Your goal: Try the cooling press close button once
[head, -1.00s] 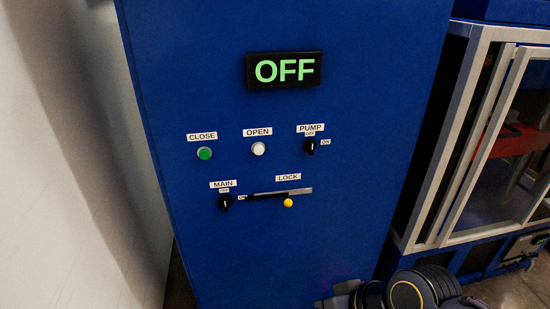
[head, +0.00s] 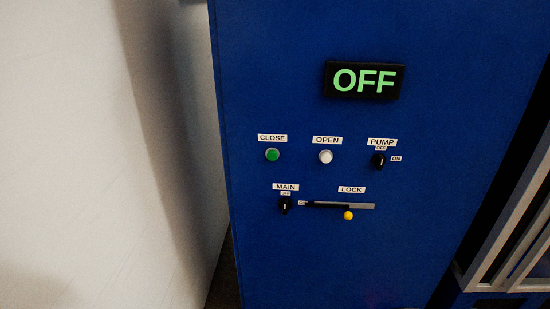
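The green close button (head: 272,155) sits under a CLOSE label on the blue press cabinet (head: 270,255), left of the panel's middle. To its right is the white open button (head: 326,157) under an OPEN label. The display (head: 363,80) above reads OFF in green. The black pump knob (head: 378,160) is at the right, its pointer roughly upright toward OFF. The black main knob (head: 285,205) is below the close button, its pointer also roughly upright. The lock slot (head: 362,206) has a yellow knob (head: 348,215) at its lower edge. Neither gripper is in view.
A pale wall (head: 110,150) stands close along the left of the cabinet, with a narrow dark gap low between them. At the right, a metal-framed enclosure (head: 520,220) stands beside the cabinet. The panel front is unobstructed.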

